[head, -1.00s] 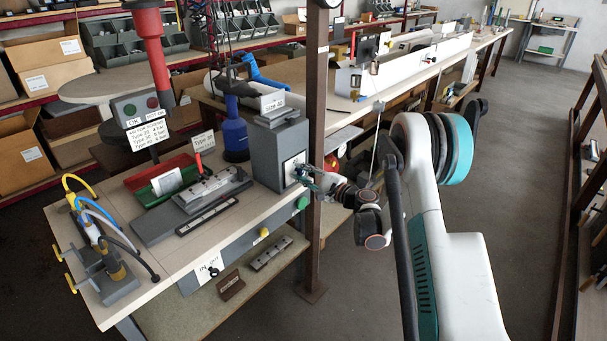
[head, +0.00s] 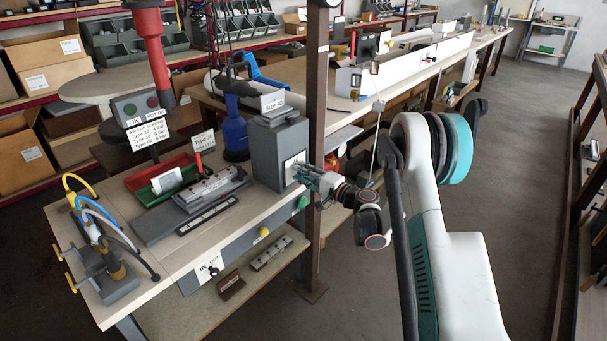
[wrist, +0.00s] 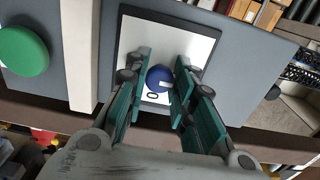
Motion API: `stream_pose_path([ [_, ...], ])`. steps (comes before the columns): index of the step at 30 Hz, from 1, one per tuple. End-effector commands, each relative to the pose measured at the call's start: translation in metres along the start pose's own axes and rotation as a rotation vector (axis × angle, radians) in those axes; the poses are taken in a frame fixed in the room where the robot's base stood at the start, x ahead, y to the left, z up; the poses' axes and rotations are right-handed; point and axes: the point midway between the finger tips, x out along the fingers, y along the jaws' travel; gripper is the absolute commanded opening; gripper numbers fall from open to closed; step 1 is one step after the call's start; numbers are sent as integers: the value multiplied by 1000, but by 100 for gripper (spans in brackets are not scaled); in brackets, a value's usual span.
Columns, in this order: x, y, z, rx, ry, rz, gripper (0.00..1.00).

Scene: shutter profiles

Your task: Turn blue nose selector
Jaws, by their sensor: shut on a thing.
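The blue nose selector (wrist: 158,77) is a round blue knob with a pale mark, on a white plate (wrist: 192,45) on the face of a grey box. A "0" is printed on the plate just beside the knob. My gripper (wrist: 160,82) has its teal fingers on either side of the knob and is shut on it. In the head view, my gripper (head: 301,172) reaches the white plate on the right side of the grey box (head: 271,155); the knob itself is hidden there by the fingers.
A green button (wrist: 23,51) sits left of the plate in the wrist view. A brown post (head: 316,130) stands close beside my gripper. The workbench (head: 75,218) carries a clamp fixture (head: 108,270), a red and green bin (head: 160,178) and a blue bottle-shaped tool (head: 235,135).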

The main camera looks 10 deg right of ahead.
Motion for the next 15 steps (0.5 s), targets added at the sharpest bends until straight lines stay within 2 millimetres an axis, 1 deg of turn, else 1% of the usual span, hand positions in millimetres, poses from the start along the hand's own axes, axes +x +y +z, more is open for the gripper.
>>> stream_pose_path([
  [9,0,1,1,-3,-2,2,0],
  [10,0,1,1,-3,-2,2,26],
  [11,0,1,1,-3,-2,2,32],
  [12,0,1,1,-3,-2,2,42],
  [13,0,1,1,-2,-2,2,43],
  [15,0,1,1,-2,-2,2,43],
])
